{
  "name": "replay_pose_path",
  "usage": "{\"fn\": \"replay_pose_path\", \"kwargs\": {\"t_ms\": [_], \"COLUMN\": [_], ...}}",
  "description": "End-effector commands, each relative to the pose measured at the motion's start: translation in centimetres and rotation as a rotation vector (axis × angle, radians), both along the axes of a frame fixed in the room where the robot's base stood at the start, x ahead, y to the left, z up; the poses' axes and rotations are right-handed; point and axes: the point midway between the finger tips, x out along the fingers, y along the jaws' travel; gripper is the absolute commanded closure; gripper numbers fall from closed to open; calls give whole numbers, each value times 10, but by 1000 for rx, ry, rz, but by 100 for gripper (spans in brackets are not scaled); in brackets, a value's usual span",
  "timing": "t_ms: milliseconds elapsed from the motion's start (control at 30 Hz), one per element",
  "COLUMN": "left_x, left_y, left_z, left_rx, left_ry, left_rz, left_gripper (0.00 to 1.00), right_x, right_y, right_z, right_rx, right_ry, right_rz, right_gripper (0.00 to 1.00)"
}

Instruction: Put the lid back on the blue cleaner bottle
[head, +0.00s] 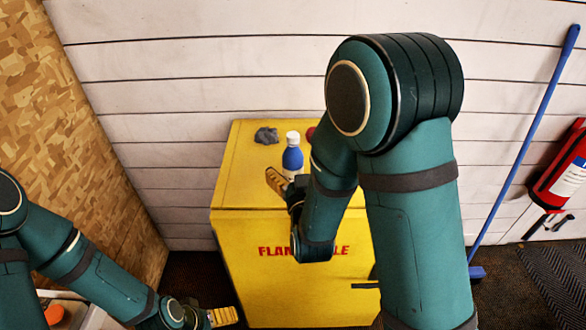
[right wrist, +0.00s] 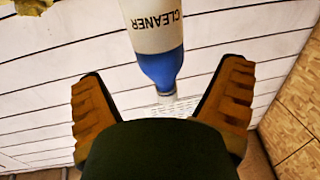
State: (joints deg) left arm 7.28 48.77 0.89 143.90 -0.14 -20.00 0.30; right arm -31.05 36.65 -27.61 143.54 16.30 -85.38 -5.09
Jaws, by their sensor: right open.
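The blue cleaner bottle (head: 292,160) stands upright on top of the yellow cabinet, with a white piece (head: 292,137) at its top. I cannot tell whether that is the neck or a lid. In the right wrist view the bottle (right wrist: 158,35) appears upside down, its label reading CLEANER. My right gripper (head: 277,181) is open and empty at the near side of the bottle; its two fingers show apart in the wrist view, with the bottle beyond and between them. My left gripper (head: 222,316) is low, left of the cabinet; its jaws are unclear. No separate lid is identifiable.
The yellow cabinet (head: 240,185) stands against the white wall. A grey crumpled rag (head: 266,135) lies behind and left of the bottle. A red thing (head: 310,133) is mostly hidden by my right arm. A blue pole (head: 522,150) and fire extinguisher (head: 562,170) are at right.

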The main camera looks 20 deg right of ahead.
Motion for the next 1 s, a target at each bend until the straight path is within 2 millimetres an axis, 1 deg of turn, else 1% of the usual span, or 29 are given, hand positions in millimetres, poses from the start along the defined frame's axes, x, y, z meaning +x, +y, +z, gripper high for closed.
{"fn": "replay_pose_path", "kwargs": {"t_ms": [200,300,400,700,733,767,800,867,900,933,967,1000], "left_x": [0,0,0,0,0,0,0,0,0,0,0,0], "left_y": [0,0,0,0,0,0,0,0,0,0,0,0], "left_z": [0,0,0,0,0,0,0,0,0,0,0,0], "left_rx": [0,0,0,0,0,0,0,0,0,0,0,0], "left_ry": [0,0,0,0,0,0,0,0,0,0,0,0], "left_rz": [0,0,0,0,0,0,0,0,0,0,0,0], "left_gripper": [8,8,8,8,8,8,8,8,8,8,8,8], "right_x": [32,41,46,46,45,45,45,45,45,45,45,45], "right_y": [-5,-6,-6,-6,-6,-6,-6,-6,-6,-6,-6,-6], "right_z": [-4,-5,-4,-4,-4,-4,-4,-4,-4,-4,-4,-4], "right_rx": [-1,-1,-1,0,0,0,0,0,0,0,0,0], "right_ry": [-2,0,-1,0,0,0,0,0,0,0,0,0], "right_rz": [-2,-1,0,0,0,0,0,0,0,0,0,0], "right_gripper": [7,7,7,7,9,20,34,55,69,79,83,83]}}
